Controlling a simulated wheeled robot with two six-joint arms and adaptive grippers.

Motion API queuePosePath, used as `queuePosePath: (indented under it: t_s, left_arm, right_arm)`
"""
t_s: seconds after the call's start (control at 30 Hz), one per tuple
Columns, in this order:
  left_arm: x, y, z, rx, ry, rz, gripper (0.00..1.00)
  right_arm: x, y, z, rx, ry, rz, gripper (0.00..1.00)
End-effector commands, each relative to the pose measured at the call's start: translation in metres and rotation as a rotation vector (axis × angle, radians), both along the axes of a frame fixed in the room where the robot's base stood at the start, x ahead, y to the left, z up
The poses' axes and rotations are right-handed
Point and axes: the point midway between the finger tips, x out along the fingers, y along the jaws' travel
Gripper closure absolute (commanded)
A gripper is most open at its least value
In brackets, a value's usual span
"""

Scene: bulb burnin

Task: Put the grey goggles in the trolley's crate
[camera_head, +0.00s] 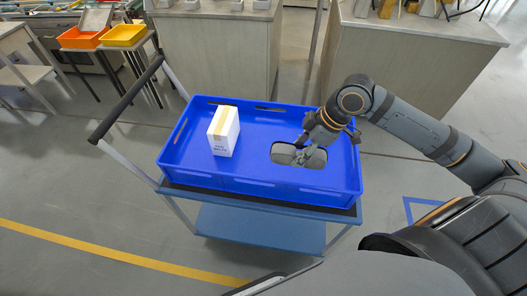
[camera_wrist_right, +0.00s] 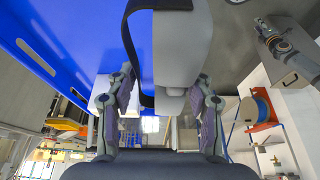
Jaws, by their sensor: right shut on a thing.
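The grey goggles (camera_head: 284,153) have a dark strap and appear within the outline of the trolley's blue crate (camera_head: 255,184), towards its right end. My right gripper (camera_head: 304,155) is shut on the goggles. In the right wrist view, the goggles (camera_wrist_right: 182,50) and their black strap extend up from between the two fingers (camera_wrist_right: 160,95). I cannot tell whether the goggles touch the crate floor or hang above it. The crate stands on the blue trolley (camera_head: 262,226). My left gripper is not in view.
A white box (camera_head: 224,132) with a tan strip stands in the crate's left half. Between it and the goggles the crate floor is bare. The trolley's black handle (camera_head: 126,98) rises at the left. Orange (camera_head: 82,38) and yellow (camera_head: 124,35) bins stand behind it.

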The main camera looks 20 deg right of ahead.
Motion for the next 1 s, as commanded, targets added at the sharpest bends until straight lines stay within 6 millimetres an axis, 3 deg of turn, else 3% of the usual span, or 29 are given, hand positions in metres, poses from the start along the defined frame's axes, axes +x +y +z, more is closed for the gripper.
queuePosePath:
  t_s: [0.37, 0.53, 0.77, 1.0]
  left_arm:
    - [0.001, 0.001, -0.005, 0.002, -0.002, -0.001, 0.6]
    - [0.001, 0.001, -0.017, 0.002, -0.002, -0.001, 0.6]
    - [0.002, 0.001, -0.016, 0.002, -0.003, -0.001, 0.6]
    - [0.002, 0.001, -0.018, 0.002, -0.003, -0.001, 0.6]
  right_arm:
    - [-0.002, 0.001, -0.004, 0.005, -0.007, 0.008, 0.8]
    - [0.019, -0.008, -0.015, 0.015, -0.009, 0.007, 0.8]
    - [0.071, -0.039, -0.039, 0.012, -0.004, 0.007, 0.8]
    - [0.104, -0.061, -0.086, 0.004, -0.001, 0.01, 0.8]
